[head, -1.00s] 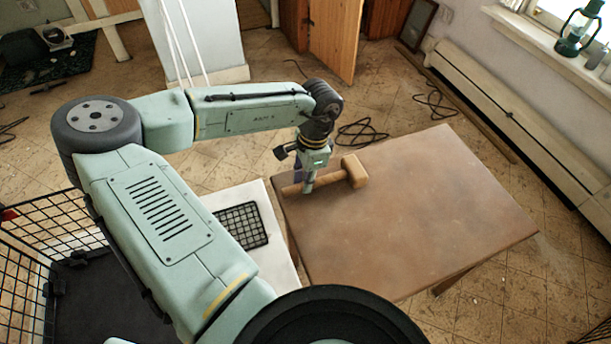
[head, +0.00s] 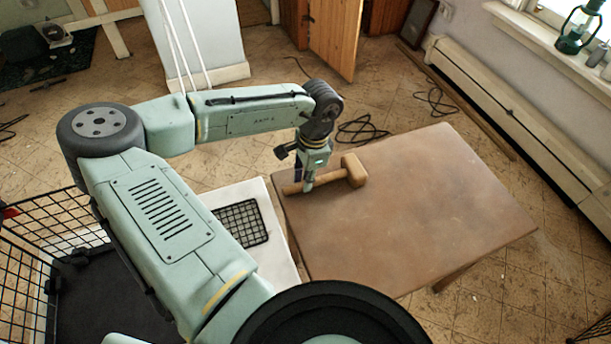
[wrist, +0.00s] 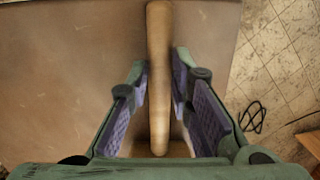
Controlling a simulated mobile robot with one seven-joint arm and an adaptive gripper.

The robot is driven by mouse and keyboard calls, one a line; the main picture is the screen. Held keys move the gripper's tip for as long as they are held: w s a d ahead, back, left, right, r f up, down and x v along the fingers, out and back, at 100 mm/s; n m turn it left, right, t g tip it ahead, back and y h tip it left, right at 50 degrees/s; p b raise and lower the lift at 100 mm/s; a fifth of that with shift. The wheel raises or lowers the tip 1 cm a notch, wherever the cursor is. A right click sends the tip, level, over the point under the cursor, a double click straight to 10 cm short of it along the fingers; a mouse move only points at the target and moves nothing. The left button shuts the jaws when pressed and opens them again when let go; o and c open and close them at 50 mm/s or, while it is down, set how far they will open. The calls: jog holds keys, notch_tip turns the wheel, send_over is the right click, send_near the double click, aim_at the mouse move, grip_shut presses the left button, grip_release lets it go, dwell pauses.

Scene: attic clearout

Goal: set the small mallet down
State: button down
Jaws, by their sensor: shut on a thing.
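The small mallet is light tan wood, with a thick head (head: 354,170) to the right and a handle (head: 330,180) running left. It lies level over the far left part of the brown table (head: 430,215), at or just above its surface; I cannot tell whether it touches. My gripper (head: 308,186) points down and is shut on the handle, left of the head. In the wrist view the handle (wrist: 159,60) runs lengthwise between the purple-padded fingers (wrist: 160,95). The fingers hide part of the handle in the head view.
The brown tabletop is bare to the right and front of the mallet. A white surface with a black grid (head: 240,223) stands at the table's left. A cable (head: 362,131) lies on the floor behind the table.

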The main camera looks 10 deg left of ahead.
jog(key=c, duration=1.4)
grip_release()
jog(key=shift+o, duration=0.2)
jog(key=shift+r, duration=0.1)
notch_tip(320, 180, up, 12)
jog(key=d, duration=0.1)
jog(key=shift+w, duration=0.35)
jog(key=shift+d, duration=0.1)
